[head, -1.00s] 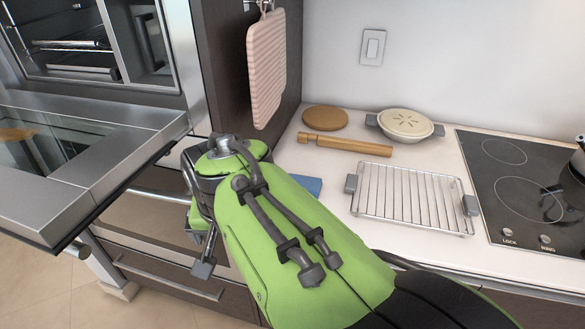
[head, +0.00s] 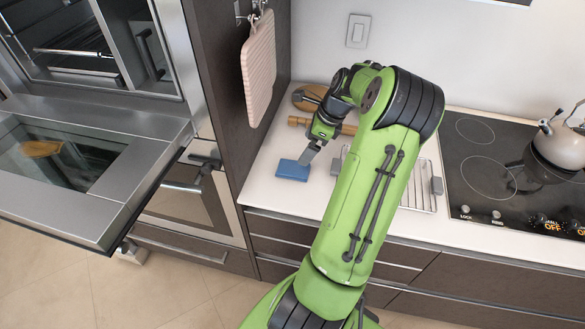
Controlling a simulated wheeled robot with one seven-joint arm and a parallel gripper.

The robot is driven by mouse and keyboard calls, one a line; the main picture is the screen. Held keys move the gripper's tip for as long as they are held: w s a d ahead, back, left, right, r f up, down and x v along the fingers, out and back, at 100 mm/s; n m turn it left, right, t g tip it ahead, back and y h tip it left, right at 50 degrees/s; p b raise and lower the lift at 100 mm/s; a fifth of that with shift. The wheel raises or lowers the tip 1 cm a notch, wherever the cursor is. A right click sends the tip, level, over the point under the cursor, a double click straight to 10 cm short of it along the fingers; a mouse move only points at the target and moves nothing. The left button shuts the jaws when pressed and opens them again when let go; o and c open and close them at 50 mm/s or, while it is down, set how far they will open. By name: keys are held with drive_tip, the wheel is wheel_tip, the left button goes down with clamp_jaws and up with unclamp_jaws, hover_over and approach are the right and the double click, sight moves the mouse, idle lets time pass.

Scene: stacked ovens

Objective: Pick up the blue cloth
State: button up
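The blue cloth (head: 292,170) is a small folded pad lying flat on the white counter, near its left end and front edge. My gripper (head: 305,157) points down just above or at the cloth's right rear side. A grey finger shows there. I cannot tell whether it touches the cloth. The gap between the fingers is not clear from this side, so I cannot tell whether it is open. My green arm hides part of the counter behind it.
A wire rack (head: 418,180) and a rolling pin (head: 298,121) lie on the counter near my arm. An open oven door (head: 105,218) juts out at left. A cooktop (head: 480,150) with a kettle (head: 560,142) is at right.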

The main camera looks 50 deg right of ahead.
sight(293, 167)
drive_tip(key=b+x, duration=0.1)
drive_tip(key=x, duration=0.9)
drive_tip(key=shift+w+f+b, duration=0.1)
drive_tip(key=shift+f+b, duration=0.25)
drive_tip(key=shift+f, duration=0.05)
drive_tip(key=shift+r, duration=0.1)
drive_tip(key=shift+c, duration=0.3)
drive_tip(key=c, duration=1.1)
wheel_tip(293, 167, up, 10)
drive_tip(key=shift+r+p, duration=0.1)
drive_tip(key=shift+p, duration=0.9)
drive_tip(key=o, duration=0.4)
drive_tip(key=c, duration=0.3)
